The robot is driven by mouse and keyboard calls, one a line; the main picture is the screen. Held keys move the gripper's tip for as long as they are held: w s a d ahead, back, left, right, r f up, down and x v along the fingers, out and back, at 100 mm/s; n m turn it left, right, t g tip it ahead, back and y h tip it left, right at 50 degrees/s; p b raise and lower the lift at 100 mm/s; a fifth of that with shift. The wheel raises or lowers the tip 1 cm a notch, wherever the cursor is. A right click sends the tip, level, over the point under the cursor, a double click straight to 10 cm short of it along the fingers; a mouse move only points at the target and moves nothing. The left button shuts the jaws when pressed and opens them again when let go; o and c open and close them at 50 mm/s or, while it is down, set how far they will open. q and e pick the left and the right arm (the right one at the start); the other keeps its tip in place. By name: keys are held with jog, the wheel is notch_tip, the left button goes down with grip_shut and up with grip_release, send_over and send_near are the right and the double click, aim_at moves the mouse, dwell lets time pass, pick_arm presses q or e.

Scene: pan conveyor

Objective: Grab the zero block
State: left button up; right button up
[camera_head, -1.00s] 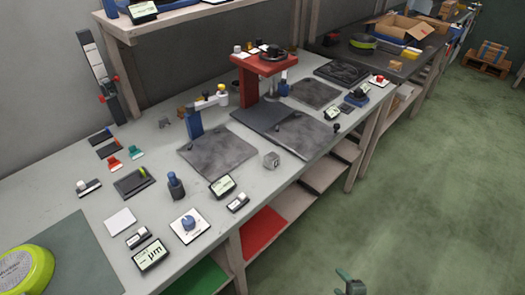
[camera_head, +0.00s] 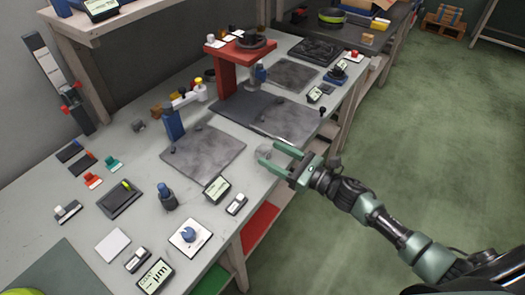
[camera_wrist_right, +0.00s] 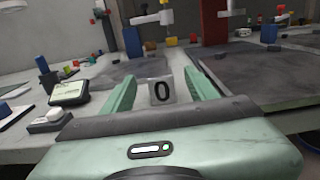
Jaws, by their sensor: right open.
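The zero block is a small grey block with a black 0 on its face. In the right wrist view the zero block (camera_wrist_right: 162,92) stands upright on the table, centred between the two green fingers with a gap on each side. My right gripper (camera_head: 270,154) reaches in from the right over the table's front edge, open, its fingers pointing at the block. In the head view the zero block (camera_head: 264,153) shows faintly at the fingertips, partly hidden by them. My left gripper is not in view.
Dark flat plates (camera_head: 203,153) lie behind and left of the block. A red stand (camera_head: 225,75) rises farther back. A display unit (camera_head: 217,189) and a small white-topped device (camera_head: 236,204) sit to the left near the front edge. Open floor is on the right.

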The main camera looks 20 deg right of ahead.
aim_at(263, 149)
jog(key=x, duration=0.4)
jog(key=shift+r+p, duration=0.1)
jog(key=shift+p, duration=0.3)
jog(key=shift+a, duration=0.1)
grip_shut()
